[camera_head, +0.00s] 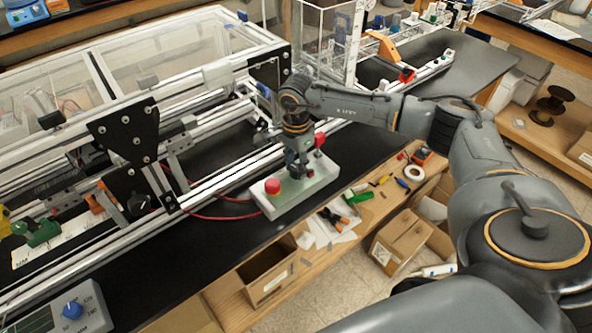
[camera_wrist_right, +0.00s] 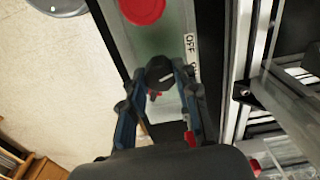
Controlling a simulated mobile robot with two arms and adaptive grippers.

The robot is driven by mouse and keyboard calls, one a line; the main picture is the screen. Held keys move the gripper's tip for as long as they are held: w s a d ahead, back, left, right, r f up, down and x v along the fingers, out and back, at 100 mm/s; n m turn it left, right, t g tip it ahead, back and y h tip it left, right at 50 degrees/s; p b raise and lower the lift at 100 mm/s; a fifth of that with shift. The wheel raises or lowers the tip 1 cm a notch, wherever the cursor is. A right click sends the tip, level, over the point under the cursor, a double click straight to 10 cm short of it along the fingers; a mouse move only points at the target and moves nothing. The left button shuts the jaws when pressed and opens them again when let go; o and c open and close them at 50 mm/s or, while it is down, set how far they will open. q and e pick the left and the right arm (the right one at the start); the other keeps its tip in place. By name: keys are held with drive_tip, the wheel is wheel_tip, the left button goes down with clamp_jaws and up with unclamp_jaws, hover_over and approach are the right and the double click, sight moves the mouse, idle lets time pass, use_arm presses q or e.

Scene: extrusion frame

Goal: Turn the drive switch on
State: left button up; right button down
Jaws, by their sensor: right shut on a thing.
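The pale green-grey control box (camera_head: 285,203) lies on the black bench top near its front edge. A round red button (camera_head: 272,187) sits on its left part and also shows at the top of the right wrist view (camera_wrist_right: 142,9). My right gripper (camera_head: 298,168) points down over the right part of the box. In the right wrist view its fingers are shut around the black switch knob (camera_wrist_right: 159,71), which has a light pointer mark. An "OFF" label (camera_wrist_right: 190,45) shows beside the knob; a second label is mostly hidden by a finger. My left gripper is not in view.
A aluminium extrusion frame (camera_head: 225,179) with clear panels stands behind the box. A red cable (camera_head: 215,217) runs from the box to the left. Bare bench lies left of the box.

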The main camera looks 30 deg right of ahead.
sight(296, 167)
drive_tip(key=m+b, duration=0.4)
drive_tip(key=m, duration=0.2)
drive_tip(key=shift+f+m, duration=0.1)
drive_tip(key=shift+m, duration=0.2)
drive_tip(key=m+b, duration=0.1)
drive_tip(key=m, duration=0.2)
drive_tip(key=shift+m+b, duration=0.7)
drive_tip(key=shift+m, duration=0.8)
drive_tip(key=shift+r, duration=0.2)
drive_tip(key=c, duration=1)
unclamp_jaws()
wheel_tip(296, 167, up, 12)
